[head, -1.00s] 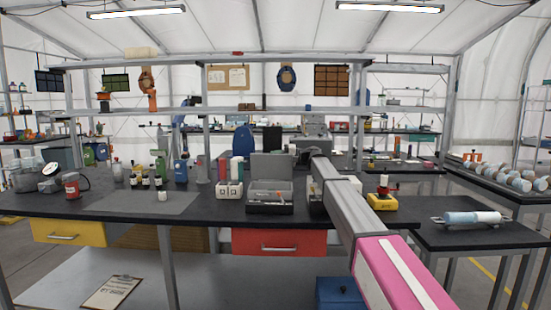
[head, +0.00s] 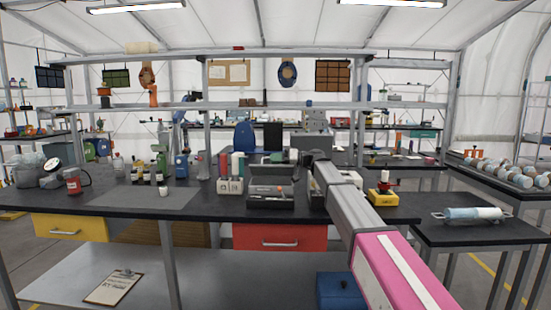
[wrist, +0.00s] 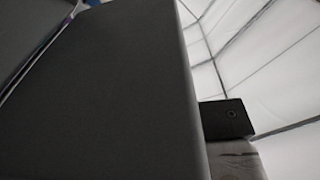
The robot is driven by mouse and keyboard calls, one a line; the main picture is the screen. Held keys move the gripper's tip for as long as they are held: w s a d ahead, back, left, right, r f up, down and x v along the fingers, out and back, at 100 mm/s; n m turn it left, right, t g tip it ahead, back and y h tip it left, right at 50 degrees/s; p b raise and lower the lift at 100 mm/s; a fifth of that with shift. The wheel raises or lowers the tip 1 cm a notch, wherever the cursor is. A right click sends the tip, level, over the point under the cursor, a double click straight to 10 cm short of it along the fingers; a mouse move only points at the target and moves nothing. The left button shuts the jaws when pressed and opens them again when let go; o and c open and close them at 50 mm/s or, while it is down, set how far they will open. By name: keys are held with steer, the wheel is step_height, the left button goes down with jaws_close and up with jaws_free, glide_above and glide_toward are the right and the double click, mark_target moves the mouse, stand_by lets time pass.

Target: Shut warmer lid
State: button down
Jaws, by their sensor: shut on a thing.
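The warmer (head: 270,203) is a low dark grey box on the black bench, with small items showing inside it, one orange. Its lid (head: 270,172) is tilted at the back, partly lowered and not shut. My arm reaches in from the lower right, and my gripper (head: 297,156) is at its far end by the lid's right side, small and mostly hidden. In the wrist view a large dark panel, which looks like the lid (wrist: 110,95), fills the left and middle, close to the camera. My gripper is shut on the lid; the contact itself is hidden.
A white rack with coloured bottles (head: 230,185) stands just left of the warmer. A yellow device with a red top (head: 382,198) is right of my arm. A grey mat (head: 140,199) with bottles lies to the left. A red drawer (head: 279,237) is below.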

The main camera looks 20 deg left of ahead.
steer(key=shift+s+d+f+n, duration=0.1)
steer(key=shift+s+f+n, duration=0.05)
steer(key=shift+s+n, duration=0.15)
steer(key=c, duration=1.2)
jaws_free()
steer(key=shift+o, duration=0.2)
steer(key=shift+r, duration=0.55)
step_height(320, 180, up, 3)
steer(key=shift+f, duration=0.1)
steer(key=s+a+r, duration=0.5)
steer(key=s+r, duration=0.2)
steer(key=s, duration=0.3)
steer(key=shift+s, duration=0.3)
